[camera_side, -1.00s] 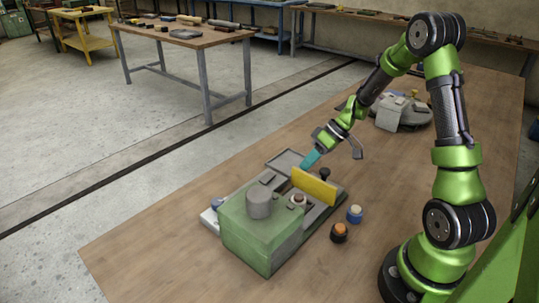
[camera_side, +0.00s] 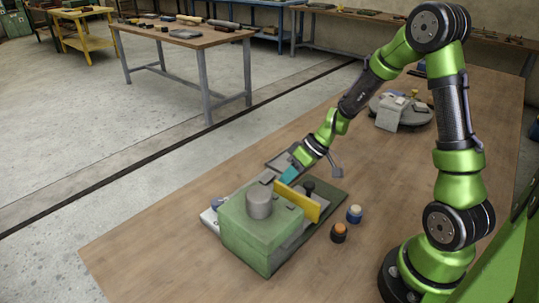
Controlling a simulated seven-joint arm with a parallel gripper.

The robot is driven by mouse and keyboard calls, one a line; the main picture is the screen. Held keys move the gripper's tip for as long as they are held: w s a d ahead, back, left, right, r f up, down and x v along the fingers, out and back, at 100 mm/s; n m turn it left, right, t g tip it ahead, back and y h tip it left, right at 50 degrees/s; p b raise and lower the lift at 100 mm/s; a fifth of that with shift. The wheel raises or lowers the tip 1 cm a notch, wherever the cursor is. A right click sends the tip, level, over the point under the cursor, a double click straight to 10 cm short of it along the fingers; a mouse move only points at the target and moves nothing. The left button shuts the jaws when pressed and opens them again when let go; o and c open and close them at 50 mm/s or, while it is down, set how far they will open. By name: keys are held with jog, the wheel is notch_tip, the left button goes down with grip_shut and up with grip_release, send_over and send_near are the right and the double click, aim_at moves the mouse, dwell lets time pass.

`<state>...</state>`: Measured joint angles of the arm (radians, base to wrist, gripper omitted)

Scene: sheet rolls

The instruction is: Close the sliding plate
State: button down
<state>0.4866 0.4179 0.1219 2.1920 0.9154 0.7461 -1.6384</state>
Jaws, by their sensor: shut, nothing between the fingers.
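The yellow sliding plate (camera_side: 298,201) stands upright on the grey base of the device, beside the green block (camera_side: 262,232). Its near end reaches close to the block's right side. A dark knob (camera_side: 308,186) stands just right of the plate. My gripper (camera_side: 288,175) has teal fingers, is shut and empty, and is at the plate's far-left side. Its tips look very near or touching the plate, but contact cannot be told for sure. A grey cylinder (camera_side: 258,202) sits on top of the green block.
A blue-topped pot (camera_side: 354,214) and an orange-topped pot (camera_side: 338,232) stand on the table right of the device. A round grey object with a cloth (camera_side: 402,112) lies farther back. The wooden table front left (camera_side: 150,245) is clear.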

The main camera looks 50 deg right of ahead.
jog(key=a, duration=0.6)
jog(key=shift+a, duration=0.5)
